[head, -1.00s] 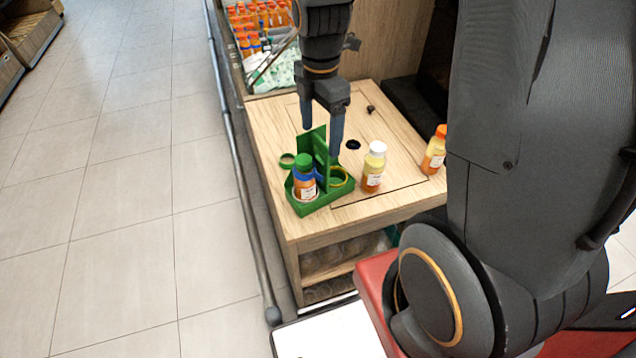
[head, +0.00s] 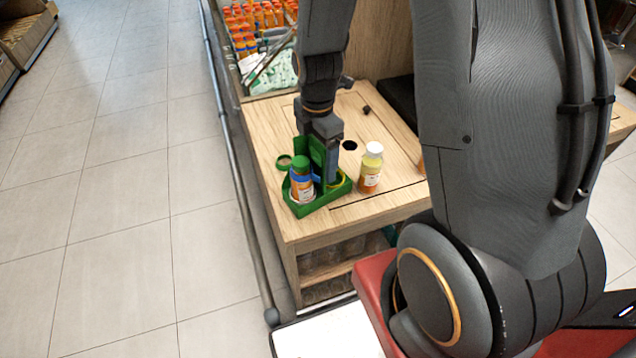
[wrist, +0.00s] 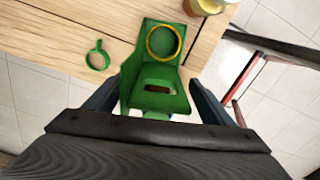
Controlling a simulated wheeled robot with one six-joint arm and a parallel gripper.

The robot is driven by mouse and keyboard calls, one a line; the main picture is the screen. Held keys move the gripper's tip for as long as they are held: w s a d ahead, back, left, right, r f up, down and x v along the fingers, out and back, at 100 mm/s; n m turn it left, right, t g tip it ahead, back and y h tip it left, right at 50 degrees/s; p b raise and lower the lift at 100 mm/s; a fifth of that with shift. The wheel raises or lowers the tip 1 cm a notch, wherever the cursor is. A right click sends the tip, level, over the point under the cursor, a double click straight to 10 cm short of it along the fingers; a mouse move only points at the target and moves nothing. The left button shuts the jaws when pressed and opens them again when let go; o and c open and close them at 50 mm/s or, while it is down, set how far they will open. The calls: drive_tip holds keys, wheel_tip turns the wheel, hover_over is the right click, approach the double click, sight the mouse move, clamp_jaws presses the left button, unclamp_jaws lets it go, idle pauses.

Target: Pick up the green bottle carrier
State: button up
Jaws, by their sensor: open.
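The green bottle carrier (head: 324,198) stands on the wooden counter near its front left corner. A bottle with a green cap and orange contents (head: 302,184) sits in its left side. A yellow ring (wrist: 164,42) lies at one end of the carrier in the wrist view. My gripper (head: 318,165) is down at the carrier's upright middle part. In the wrist view my gripper (wrist: 152,98) is open, with one finger on each side of the carrier and its slotted handle (wrist: 158,88). Whether the fingers touch it cannot be told.
A white-capped bottle (head: 371,168) stands close to the right of the carrier. A loose green ring (wrist: 97,56) lies beside it on the counter (head: 272,150). A dark hole (head: 349,146) is behind. A bin of orange bottles (head: 262,20) is farther back.

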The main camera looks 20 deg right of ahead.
drive_tip(key=shift+f, duration=0.45)
drive_tip(key=c, duration=1.6)
drive_tip(key=shift+r, duration=0.2)
